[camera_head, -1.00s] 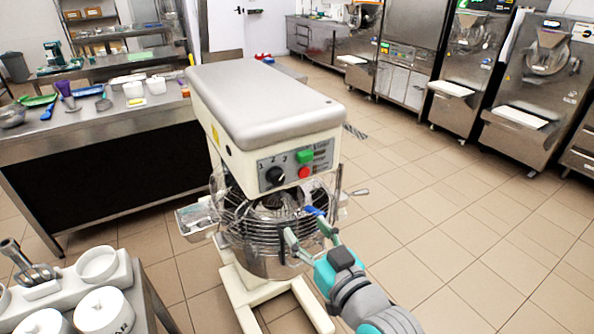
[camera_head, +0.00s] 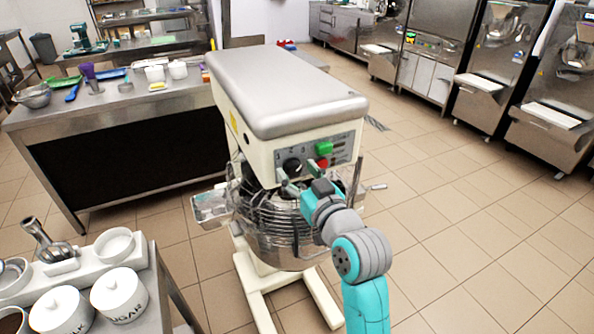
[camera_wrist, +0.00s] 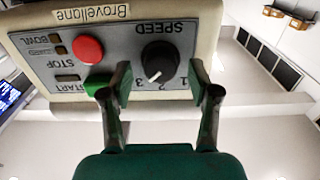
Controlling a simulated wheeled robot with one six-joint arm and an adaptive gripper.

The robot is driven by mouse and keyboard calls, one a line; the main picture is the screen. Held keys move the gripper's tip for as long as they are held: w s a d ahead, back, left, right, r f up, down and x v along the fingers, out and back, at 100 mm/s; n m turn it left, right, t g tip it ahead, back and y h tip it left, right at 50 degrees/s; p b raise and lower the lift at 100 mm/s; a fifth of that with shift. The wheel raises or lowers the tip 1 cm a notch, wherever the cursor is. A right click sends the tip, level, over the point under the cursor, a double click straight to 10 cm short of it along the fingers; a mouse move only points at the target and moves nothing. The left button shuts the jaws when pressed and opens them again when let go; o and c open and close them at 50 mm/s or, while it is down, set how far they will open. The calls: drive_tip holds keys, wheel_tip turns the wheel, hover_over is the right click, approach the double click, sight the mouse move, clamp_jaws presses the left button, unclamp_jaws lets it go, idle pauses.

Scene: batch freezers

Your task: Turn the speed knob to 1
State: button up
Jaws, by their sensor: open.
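The black speed knob (camera_head: 292,166) is on the grey control panel of the cream mixer (camera_head: 280,85). The wrist view, which is upside down, shows the knob (camera_wrist: 160,61) under the word SPEED, with 1, 2 and 3 marked around it. Its white mark points towards the side of 2 and 3, not at 1. My gripper (camera_wrist: 160,68) is open, with one finger on each side of the knob in that view. I see no clear contact. In the head view my gripper (camera_head: 298,172) is in front of the panel, partly covering it.
The green start button (camera_wrist: 97,86) is close to one finger, and the red stop button (camera_wrist: 88,49) is beside it. The wire bowl guard (camera_head: 275,215) is below the panel. A counter with white jars (camera_head: 120,295) stands at lower left. The floor at right is clear.

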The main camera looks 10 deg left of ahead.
drive_tip(key=shift+w+a, duration=0.3)
drive_tip(key=shift+w, duration=0.1)
drive_tip(key=shift+s, duration=0.1)
drive_tip(key=c, duration=1.1)
